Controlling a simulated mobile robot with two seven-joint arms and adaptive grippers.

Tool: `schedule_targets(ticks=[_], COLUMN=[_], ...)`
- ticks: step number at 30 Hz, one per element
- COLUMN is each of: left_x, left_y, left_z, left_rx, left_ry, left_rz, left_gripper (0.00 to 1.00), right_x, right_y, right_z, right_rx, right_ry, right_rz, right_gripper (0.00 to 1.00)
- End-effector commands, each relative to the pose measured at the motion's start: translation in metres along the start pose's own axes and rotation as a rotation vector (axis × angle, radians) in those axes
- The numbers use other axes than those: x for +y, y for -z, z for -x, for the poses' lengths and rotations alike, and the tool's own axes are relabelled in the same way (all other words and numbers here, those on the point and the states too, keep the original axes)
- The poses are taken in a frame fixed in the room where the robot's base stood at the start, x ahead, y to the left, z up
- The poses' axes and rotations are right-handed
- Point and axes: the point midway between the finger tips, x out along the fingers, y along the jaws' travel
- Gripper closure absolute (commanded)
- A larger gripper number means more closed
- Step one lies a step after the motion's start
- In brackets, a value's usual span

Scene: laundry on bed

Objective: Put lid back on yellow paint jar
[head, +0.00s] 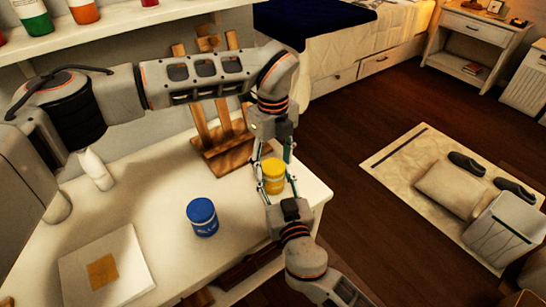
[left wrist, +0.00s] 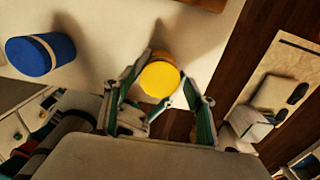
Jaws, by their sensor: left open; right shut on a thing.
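The yellow paint jar (head: 274,178) stands upright near the right edge of the white table. Its top looks like a smooth yellow disc in the left wrist view (left wrist: 159,80); I take it for the lid, but cannot tell whether it is fully seated. My left gripper (head: 272,165) comes down from above with its fingers open on either side of the jar's top. They also show in the left wrist view (left wrist: 160,82). My right gripper (head: 279,186) reaches in from the front and is shut on the jar, its fingers partly hiding the lower body.
A blue paint jar (head: 202,217) stands to the left on the table (head: 150,200). A wooden easel (head: 222,145) stands behind. The table's right edge is close to the yellow jar.

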Motion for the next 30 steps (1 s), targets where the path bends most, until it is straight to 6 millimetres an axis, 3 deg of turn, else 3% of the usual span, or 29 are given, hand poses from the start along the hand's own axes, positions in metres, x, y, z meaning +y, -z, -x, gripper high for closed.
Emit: schedule_targets(ticks=[4,9,15,24,30], left_x=[-0.0001,-0.0001,-0.0001,-0.0002,-0.0001], left_y=[0.0001,0.0001,0.0000,0.0000,0.0001], left_z=[0.0003,0.0004,0.0006,0.0002,-0.0001], left_rx=[0.000,0.000,-0.001,-0.001,0.000], left_ry=[0.000,0.000,0.000,0.000,0.000], left_rz=[0.000,0.000,-0.014,-0.270,-0.277], left_gripper=[0.44,0.84,0.85,0.85,0.85], right_x=[-0.0001,-0.0001,-0.0001,-0.0001,-0.0001], right_y=[0.0005,0.0006,0.0006,0.0006,0.0006], right_z=[-0.0001,-0.0001,-0.0001,-0.0001,-0.0001], right_rx=[0.001,0.001,0.001,0.001,0.001], right_ry=[0.000,0.000,0.000,0.000,0.000], right_rz=[0.000,0.000,0.000,0.000,0.000], right_gripper=[1.00,1.00,1.00,1.00,1.00])
